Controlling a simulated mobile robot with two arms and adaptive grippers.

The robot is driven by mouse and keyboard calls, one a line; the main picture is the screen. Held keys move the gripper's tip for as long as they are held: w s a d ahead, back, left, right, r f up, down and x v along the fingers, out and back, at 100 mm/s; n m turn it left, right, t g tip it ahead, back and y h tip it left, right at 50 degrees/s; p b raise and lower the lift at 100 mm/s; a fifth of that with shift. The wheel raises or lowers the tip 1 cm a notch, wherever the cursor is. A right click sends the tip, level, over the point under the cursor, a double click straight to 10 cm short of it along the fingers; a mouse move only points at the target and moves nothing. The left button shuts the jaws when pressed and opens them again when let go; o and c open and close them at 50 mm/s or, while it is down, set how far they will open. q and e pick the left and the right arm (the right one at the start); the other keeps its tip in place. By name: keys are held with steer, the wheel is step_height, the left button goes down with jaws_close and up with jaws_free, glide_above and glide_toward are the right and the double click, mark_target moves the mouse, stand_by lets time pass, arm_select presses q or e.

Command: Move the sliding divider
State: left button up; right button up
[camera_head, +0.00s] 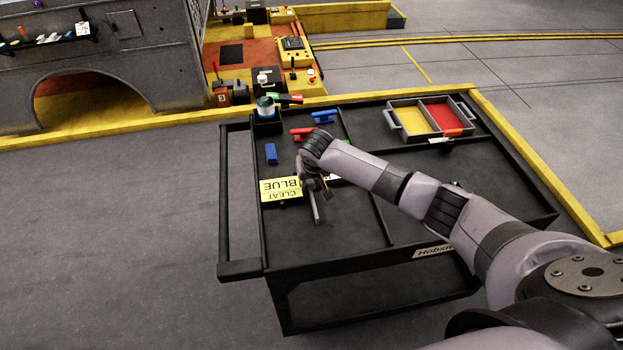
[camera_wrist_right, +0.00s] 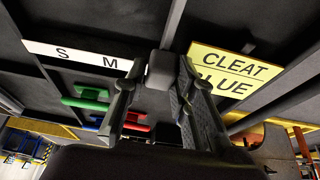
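The open-topped black cart (camera_head: 340,235) has thin dark partitions across its top. One long partition (camera_head: 382,218) runs front to back, right of my right gripper; I cannot tell for sure which partition slides. My right gripper (camera_head: 312,186) is low over the left part of the cart, beside the yellow CLEAT BLUE card (camera_head: 280,190). In the right wrist view its fingers flank a small grey block (camera_wrist_right: 161,70), with a pale bar (camera_wrist_right: 173,24) running on beyond it. I cannot tell whether the fingers press on the block. My left gripper is not in view.
Blue cleats (camera_head: 271,154), a red cleat (camera_head: 301,133) and a green cleat (camera_wrist_right: 85,104) are near the gripper. A grey tray (camera_head: 399,124) with yellow and red compartments sits at the cart's back right. Clear floor (camera_head: 110,240) lies left of the cart.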

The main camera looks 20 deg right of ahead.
mark_target(313, 201)
steer(key=o, duration=0.4)
steer(key=shift+c, duration=0.2)
steer(key=shift+r, duration=0.15)
steer(key=v, duration=1.1)
steer(key=shift+s+r, duration=0.3)
